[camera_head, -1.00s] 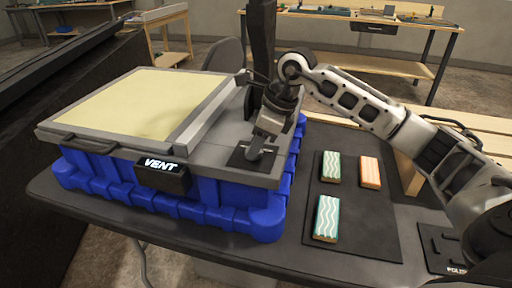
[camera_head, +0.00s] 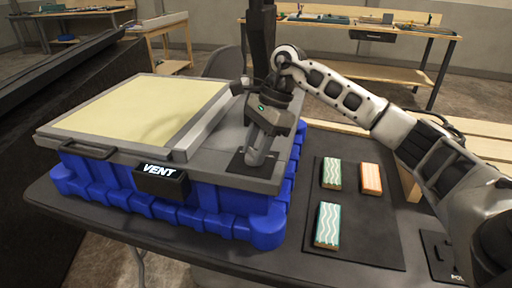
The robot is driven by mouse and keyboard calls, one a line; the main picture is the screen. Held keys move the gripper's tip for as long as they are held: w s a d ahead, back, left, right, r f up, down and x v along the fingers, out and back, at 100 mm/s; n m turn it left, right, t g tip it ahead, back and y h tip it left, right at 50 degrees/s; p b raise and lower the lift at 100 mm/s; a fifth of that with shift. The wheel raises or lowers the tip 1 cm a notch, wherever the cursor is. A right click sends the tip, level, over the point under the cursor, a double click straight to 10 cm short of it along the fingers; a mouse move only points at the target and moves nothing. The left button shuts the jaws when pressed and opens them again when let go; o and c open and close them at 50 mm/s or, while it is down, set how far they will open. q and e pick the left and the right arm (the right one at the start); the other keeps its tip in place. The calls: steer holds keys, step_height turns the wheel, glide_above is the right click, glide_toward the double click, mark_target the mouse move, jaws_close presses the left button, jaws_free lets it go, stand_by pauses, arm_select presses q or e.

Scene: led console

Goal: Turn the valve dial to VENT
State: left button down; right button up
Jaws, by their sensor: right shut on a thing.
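The console is a grey-topped box on a blue ribbed base (camera_head: 215,222), with a pale yellow panel (camera_head: 140,108) on top. A small black display (camera_head: 161,179) on its front reads VENT in lit white letters. My right gripper (camera_head: 256,160) points down at the dark square plate (camera_head: 237,163) at the console's right front corner. It is shut on the valve dial there; the gripper hides the dial, so its pointer cannot be read. My left gripper is not in view.
A black mat (camera_head: 360,225) right of the console holds two teal wavy-patterned blocks (camera_head: 327,225) and an orange one (camera_head: 371,179). A dark upright piece (camera_head: 261,40) rises behind my right gripper. Workbenches stand at the back.

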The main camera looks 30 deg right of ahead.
stand_by(0.5)
steer(key=o, duration=1)
arm_select(q)
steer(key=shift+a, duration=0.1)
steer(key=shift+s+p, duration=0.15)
steer(key=shift+p, duration=0.35)
arm_select(e)
steer(key=v, duration=1.6)
steer(key=shift+a, duration=0.1)
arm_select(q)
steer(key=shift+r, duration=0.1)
